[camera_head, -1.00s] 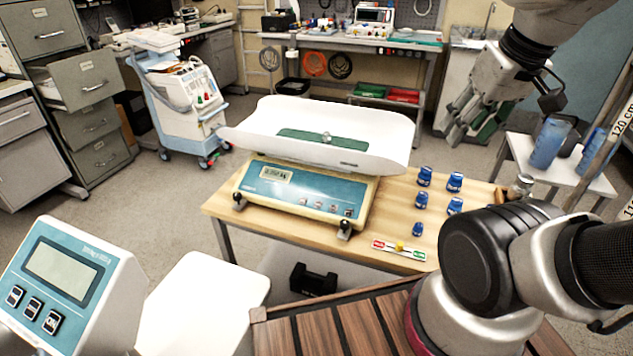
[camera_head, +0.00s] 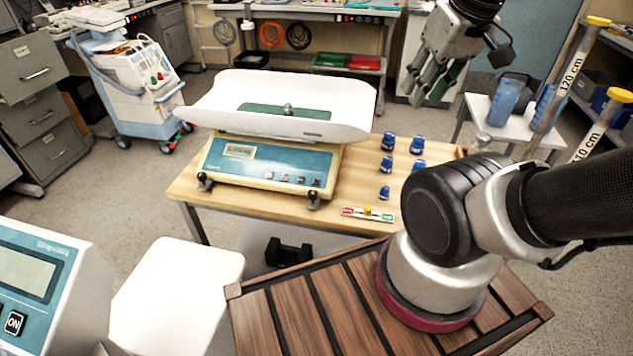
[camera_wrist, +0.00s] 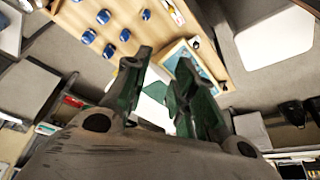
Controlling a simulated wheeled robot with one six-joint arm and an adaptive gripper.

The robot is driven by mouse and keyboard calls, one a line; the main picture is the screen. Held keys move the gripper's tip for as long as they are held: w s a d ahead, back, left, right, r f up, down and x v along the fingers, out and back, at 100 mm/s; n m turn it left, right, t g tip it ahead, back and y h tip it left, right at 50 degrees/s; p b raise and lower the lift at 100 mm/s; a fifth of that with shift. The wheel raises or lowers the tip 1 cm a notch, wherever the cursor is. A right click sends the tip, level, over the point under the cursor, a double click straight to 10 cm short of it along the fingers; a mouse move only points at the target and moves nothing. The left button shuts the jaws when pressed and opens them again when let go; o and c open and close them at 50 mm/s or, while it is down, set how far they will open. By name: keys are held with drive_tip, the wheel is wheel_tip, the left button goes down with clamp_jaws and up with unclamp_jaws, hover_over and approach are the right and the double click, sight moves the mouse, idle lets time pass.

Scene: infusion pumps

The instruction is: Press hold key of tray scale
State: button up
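The tray scale (camera_head: 268,166) stands on a wooden table, with a white curved tray (camera_head: 225,100) on top. Its blue front panel has a small display (camera_head: 239,150) at the left and a row of small keys (camera_head: 300,180) along the lower right; their labels are too small to read, so I cannot tell which is hold. My gripper (camera_head: 424,88) is raised to the right of the scale and well apart from it. In the wrist view its two fingers (camera_wrist: 160,92) are spread and empty. They partly hide the scale's panel (camera_wrist: 178,52) there.
Several blue-capped vials (camera_head: 388,142) and a red-and-green strip (camera_head: 367,214) lie right of the scale. A white-and-blue display unit (camera_head: 40,275) with an ON key and a white box (camera_head: 180,290) are at front left.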

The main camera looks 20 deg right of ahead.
clamp_jaws()
idle(1.0)
